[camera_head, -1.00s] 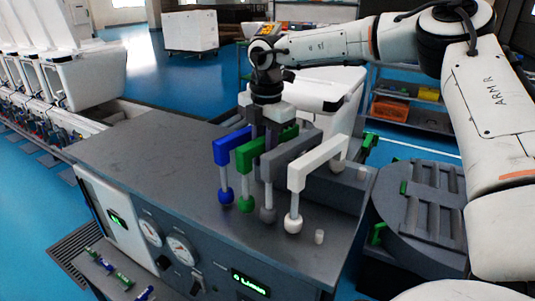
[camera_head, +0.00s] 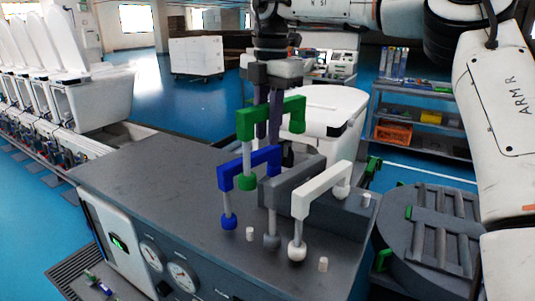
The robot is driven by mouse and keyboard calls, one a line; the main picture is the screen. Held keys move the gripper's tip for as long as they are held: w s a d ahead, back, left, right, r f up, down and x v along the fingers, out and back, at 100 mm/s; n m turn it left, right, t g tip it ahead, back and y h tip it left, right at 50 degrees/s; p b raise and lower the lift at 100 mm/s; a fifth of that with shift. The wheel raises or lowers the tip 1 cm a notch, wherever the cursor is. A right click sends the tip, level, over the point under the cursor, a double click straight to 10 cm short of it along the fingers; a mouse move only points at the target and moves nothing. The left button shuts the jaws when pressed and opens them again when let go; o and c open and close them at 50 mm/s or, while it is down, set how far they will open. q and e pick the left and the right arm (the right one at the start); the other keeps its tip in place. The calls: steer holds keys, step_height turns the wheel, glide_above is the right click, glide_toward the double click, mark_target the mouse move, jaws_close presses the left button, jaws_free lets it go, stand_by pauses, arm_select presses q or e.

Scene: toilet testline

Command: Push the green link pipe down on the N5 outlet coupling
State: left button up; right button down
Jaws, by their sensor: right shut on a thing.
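The green link pipe (camera_head: 245,124) is an inverted U with a round foot at its lower end, in the head view. It is raised above the grey bench top, higher than the other link pipes. My right gripper (camera_head: 268,115) comes down from above and is shut on its top bar. Blue (camera_head: 249,167), grey (camera_head: 272,190) and white (camera_head: 322,188) link pipes stand on the bench around it. The N5 outlet coupling cannot be told apart here; a small pale stub (camera_head: 249,233) shows on the bench near the blue pipe's foot. My left gripper is not in view.
The bench (camera_head: 150,190) has gauges and a display on its front face. More pale stubs (camera_head: 323,264) stand at the right. A round dark drum (camera_head: 428,230) is right of the bench, with a white toilet (camera_head: 325,115) behind. The bench's left top is clear.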

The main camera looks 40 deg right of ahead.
step_height(320, 180, up, 5)
steer(key=shift+f+p, duration=0.2)
steer(key=shift+p, duration=0.2)
steer(key=shift+r+p, duration=2.35)
steer(key=shift+p, duration=0.2)
